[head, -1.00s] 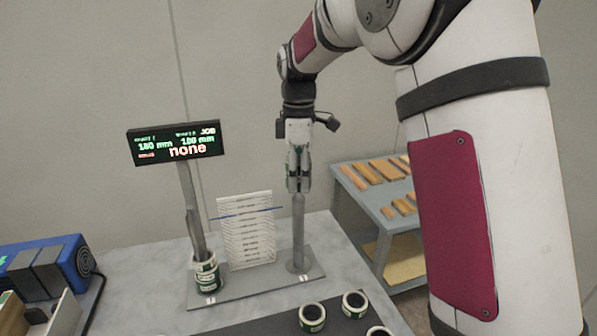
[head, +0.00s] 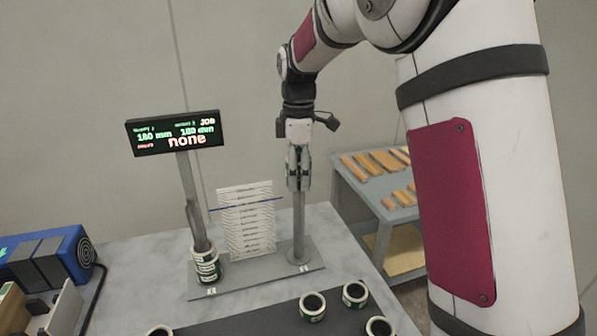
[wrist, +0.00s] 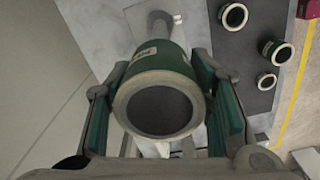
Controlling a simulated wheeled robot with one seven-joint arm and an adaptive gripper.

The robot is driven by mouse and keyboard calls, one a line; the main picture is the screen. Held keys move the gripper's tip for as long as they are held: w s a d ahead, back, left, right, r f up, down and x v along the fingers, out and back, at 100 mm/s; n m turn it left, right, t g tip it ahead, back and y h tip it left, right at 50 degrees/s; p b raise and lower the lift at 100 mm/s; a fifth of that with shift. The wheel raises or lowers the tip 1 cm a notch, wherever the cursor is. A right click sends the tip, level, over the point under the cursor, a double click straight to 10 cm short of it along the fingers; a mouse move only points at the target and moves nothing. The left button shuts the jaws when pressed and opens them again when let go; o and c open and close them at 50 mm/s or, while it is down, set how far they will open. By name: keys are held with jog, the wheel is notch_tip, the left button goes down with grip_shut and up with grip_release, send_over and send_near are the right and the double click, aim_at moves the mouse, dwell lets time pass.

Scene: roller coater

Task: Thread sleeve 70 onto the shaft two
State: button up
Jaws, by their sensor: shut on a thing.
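My gripper (head: 298,185) is shut on a green sleeve with a pale rim, above the right-hand upright shaft (head: 299,222). The wrist view shows the held sleeve (wrist: 170,65) between my two green-padded fingers, its dark bore facing the camera. The grey shaft (wrist: 155,22) shows beyond the sleeve's far end. I cannot tell whether its tip is inside the bore. The number on the sleeve is not readable. The right-hand shaft stands on a grey base plate (head: 255,281) and carries no sleeve on its visible length.
Sleeves sit low on the left post (head: 206,266). A display (head: 173,133) reads "none". A striped white card (head: 247,222) stands between the posts. Several loose sleeves lie on the dark mat (head: 260,320), including one (head: 312,306). A blue machine (head: 45,262) stands left; a shelf (head: 375,205) is behind right.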

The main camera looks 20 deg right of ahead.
jog(key=shift+f, duration=0.95)
jog(key=o, duration=1.7)
jog(key=shift+r, duration=0.1)
jog(key=shift+r+p, duration=0.5)
jog(key=shift+r, duration=2.9)
